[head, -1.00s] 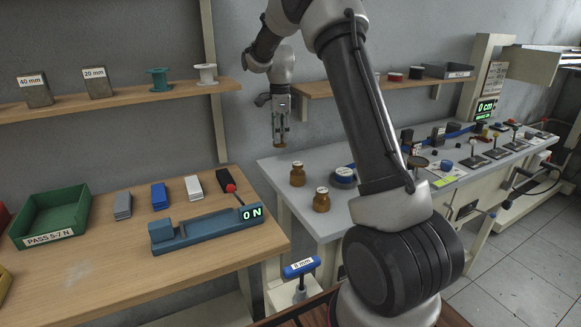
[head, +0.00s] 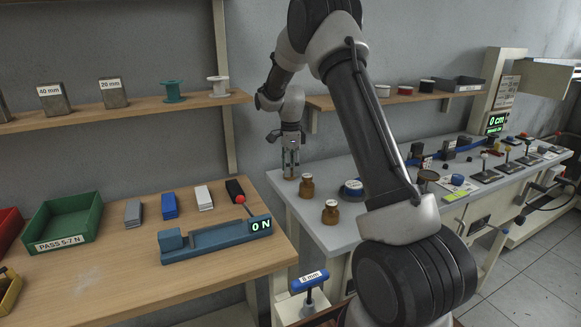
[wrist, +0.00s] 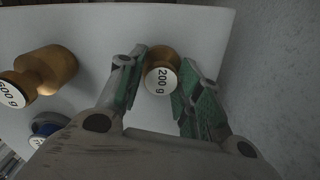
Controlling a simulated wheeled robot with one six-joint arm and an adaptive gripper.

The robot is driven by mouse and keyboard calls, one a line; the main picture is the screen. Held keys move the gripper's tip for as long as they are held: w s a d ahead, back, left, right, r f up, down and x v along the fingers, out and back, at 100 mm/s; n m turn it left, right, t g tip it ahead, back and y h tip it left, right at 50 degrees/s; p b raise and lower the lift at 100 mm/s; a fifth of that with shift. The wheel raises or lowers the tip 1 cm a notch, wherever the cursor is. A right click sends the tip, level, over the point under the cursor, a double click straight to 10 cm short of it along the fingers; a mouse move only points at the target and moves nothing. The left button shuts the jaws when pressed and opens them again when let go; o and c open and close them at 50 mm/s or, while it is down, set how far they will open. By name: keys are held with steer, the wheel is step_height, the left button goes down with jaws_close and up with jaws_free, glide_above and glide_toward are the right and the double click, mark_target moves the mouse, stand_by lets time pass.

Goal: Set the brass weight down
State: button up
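The small brass weight labelled "200 g" (wrist: 161,81) is between my fingertips in the wrist view, its knob facing the camera. My gripper (wrist: 164,62) has a finger close against each side of it and looks shut on it. In the head view my gripper (head: 291,175) points down at the back left corner of the grey bench (head: 325,238); the weight is hardly visible there. I cannot tell whether its base touches the bench top. Two other brass weights (head: 306,187) and (head: 331,213) stand upright to the right; one, labelled "500 g" (wrist: 45,72), shows in the wrist view.
The wall is close behind my gripper, and a wooden shelf (head: 335,101) hangs above. The wooden table at left holds a blue gauge (head: 215,238) reading "0 N" and a green bin (head: 62,220).

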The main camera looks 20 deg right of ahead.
steer(key=shift+o, duration=0.7)
step_height(320, 180, up, 12)
steer(key=s+a+r+n+t, duration=0.1)
steer(key=s+r+n, duration=0.5)
steer(key=s+r, duration=0.4)
steer(key=s+a+f+n+t, duration=0.1)
steer(key=s+n, duration=0.6)
steer(key=s, duration=0.8)
steer(key=s+f+n+t, duration=0.1)
steer(key=s+n+t, duration=0.1)
steer(key=s+n, duration=0.6)
steer(key=s, duration=0.7)
steer(key=shift+a+f, duration=0.2)
steer(key=shift+a, duration=0.15)
